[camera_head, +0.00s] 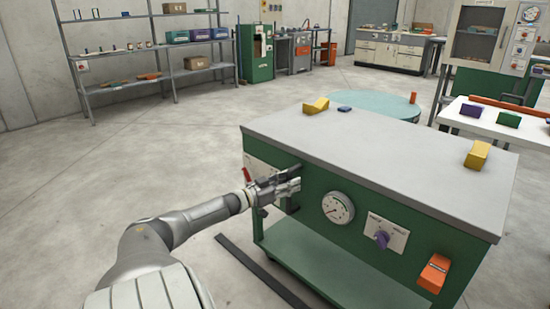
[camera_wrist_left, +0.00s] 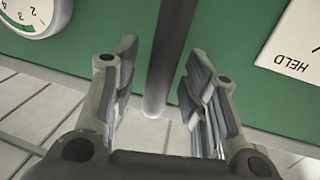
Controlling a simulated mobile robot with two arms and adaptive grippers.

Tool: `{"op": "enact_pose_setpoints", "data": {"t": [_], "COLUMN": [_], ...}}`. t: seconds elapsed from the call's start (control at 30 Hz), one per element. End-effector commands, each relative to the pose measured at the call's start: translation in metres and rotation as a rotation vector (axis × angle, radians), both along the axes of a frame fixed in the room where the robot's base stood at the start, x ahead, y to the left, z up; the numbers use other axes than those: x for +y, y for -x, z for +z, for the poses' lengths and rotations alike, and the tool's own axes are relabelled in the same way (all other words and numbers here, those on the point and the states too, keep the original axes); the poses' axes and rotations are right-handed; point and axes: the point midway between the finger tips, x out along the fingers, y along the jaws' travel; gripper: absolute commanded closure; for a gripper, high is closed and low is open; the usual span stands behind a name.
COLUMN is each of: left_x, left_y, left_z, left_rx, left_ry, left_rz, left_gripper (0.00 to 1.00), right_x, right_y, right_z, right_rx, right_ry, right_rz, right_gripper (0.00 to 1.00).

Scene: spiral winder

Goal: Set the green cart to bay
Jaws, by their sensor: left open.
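The green cart (camera_head: 330,240) has a flat grey top (camera_head: 380,165) and a low shelf. A round gauge (camera_head: 337,208), a white plate with a purple knob (camera_head: 383,239) and an orange box (camera_head: 434,273) are on its front. My left gripper (camera_head: 292,184) is at the cart's front, left of the gauge. In the left wrist view, the open gripper (camera_wrist_left: 160,62) has a dark grey bar (camera_wrist_left: 160,85) between its fingers, with gaps on both sides. A white plate marked HELD (camera_wrist_left: 296,55) appears beside it, upside down. My right gripper is not in view.
A dark strip (camera_head: 262,273) lies on the floor beside the cart. A pale round table (camera_head: 372,104) stands behind. Shelving (camera_head: 150,50) is at the back left, with open floor before it.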

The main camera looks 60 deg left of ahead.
Motion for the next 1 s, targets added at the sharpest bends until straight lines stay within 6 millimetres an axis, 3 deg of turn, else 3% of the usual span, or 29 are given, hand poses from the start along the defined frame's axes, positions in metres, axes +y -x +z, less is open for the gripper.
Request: {"op": "enact_pose_setpoints", "data": {"t": [1.0], "left_x": [-0.004], "left_y": [0.102], "left_z": [-0.001], "left_rx": [0.003], "left_ry": [0.001], "left_rz": [0.001], "left_gripper": [0.59], "right_x": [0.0], "right_y": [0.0], "right_z": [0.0], "right_rx": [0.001], "right_ry": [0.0], "right_rz": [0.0], "right_gripper": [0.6]}}
